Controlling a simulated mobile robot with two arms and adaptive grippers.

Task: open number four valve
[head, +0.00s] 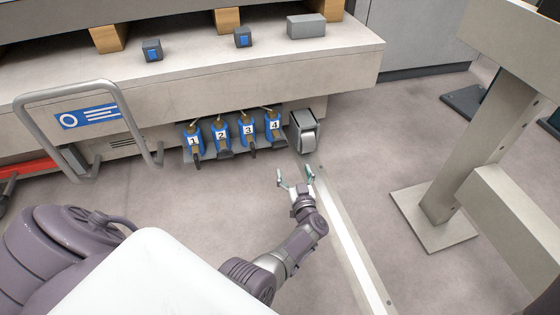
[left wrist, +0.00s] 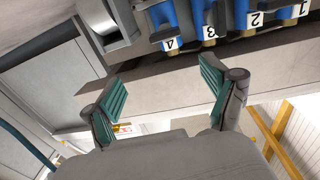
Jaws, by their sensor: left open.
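Four blue valves numbered 1 to 4 hang in a row under the machine's front edge in the head view. The number four valve (head: 274,125) is the rightmost, with a dark handle at its lower end. In the left wrist view the row appears upside down, with the number four valve (left wrist: 170,30) at its left end. My left gripper (head: 295,173) is open and empty, in front of and slightly below the number four valve, apart from it. Its two green-padded fingers also show in the left wrist view (left wrist: 160,95). My right gripper is not in view.
A tubular handle with a blue sign (head: 87,115) stands left. A grey post (head: 455,180) stands right.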

